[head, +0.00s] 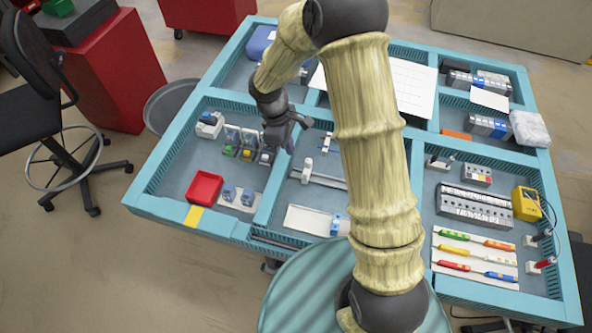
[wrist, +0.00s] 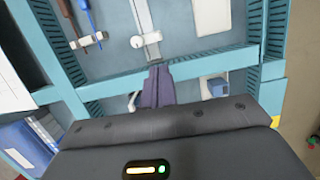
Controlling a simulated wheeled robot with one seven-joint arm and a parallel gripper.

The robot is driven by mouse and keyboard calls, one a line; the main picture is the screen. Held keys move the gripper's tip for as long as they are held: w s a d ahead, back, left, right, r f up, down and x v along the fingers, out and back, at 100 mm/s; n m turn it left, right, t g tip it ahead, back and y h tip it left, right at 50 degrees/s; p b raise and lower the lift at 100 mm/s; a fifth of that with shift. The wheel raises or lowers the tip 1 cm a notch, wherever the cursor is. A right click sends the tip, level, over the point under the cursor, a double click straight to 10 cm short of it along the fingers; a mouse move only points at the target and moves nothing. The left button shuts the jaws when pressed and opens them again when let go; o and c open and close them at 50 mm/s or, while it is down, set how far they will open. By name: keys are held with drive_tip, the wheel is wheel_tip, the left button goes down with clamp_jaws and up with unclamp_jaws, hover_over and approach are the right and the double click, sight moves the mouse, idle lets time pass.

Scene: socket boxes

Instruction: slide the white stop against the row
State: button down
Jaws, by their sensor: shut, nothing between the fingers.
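A row of small coloured modules (head: 248,145) stands in the left compartment, with green and yellow parts at its front. A white block (head: 209,125) sits at the left end of this row. My gripper (head: 290,147) is at the row's right end, near the divider, and partly hides that end. In the wrist view its fingers (wrist: 157,86) are shut and empty, over the teal divider. A small white piece (wrist: 135,101) shows just left of the fingers, partly hidden. It may be the white stop; I cannot tell whether the fingers touch it.
A red tray (head: 205,187) and a white card with blue modules (head: 240,198) lie in front of the row. Right of the divider (wrist: 210,64) are a rail (head: 320,179) and a white tray (head: 307,220). Bare compartment floor lies left of the red tray.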

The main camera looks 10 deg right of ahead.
sight(307, 171)
drive_tip(key=shift+w+a+f, duration=0.1)
drive_tip(key=shift+a+f, duration=0.05)
drive_tip(key=shift+f, duration=0.15)
drive_tip(key=p+x, duration=0.2)
drive_tip(key=x, duration=0.8)
idle(0.4)
